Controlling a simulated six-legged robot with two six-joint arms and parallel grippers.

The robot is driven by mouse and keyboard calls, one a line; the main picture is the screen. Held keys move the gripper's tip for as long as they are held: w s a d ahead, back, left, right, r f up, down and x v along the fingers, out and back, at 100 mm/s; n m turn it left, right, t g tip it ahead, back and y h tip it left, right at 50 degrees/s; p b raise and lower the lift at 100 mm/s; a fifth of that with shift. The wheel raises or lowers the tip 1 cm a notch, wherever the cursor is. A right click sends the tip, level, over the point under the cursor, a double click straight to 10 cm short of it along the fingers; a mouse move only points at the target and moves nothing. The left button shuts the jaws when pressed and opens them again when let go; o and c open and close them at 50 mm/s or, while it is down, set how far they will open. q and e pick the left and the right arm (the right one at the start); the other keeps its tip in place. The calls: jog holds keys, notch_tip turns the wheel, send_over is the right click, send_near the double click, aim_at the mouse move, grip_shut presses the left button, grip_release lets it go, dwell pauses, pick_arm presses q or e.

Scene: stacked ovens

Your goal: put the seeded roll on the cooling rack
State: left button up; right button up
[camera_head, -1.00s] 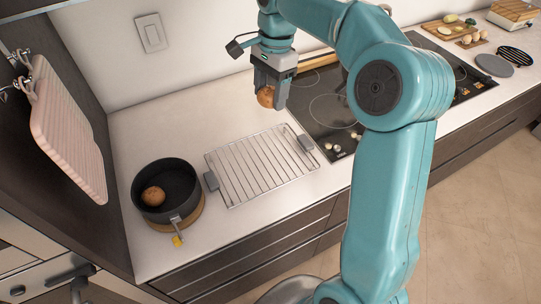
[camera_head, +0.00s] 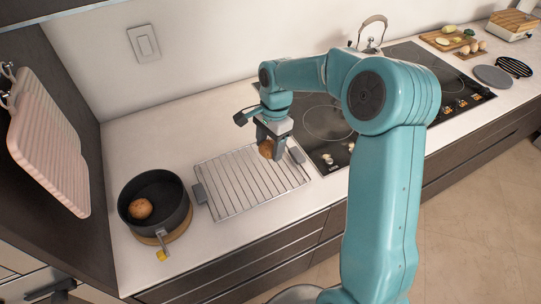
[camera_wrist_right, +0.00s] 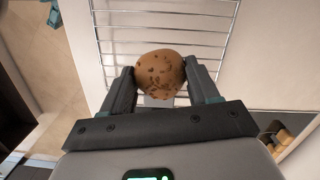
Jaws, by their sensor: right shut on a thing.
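The seeded roll (camera_head: 266,148) is brown with dark specks. My right gripper (camera_head: 270,150) is shut on it, and the roll also shows between the fingers in the right wrist view (camera_wrist_right: 161,74). The cooling rack (camera_head: 235,190) is a silver wire grid with grey end handles, lying on the white counter. The gripper and roll are over the rack's far right part, close to its handle. I cannot tell whether the roll touches the wires. My left gripper is not in view.
The black cooktop (camera_head: 330,122) lies to the right. A pink ridged board (camera_head: 50,150) hangs at the left.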

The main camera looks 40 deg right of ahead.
aim_at(270, 166)
notch_tip(270, 166, down, 4)
jog(key=shift+f, duration=0.55)
jog(key=shift+a, duration=0.1)
jog(key=shift+f, duration=0.15)
jog(key=o, duration=1)
jog(key=shift+o, duration=0.2)
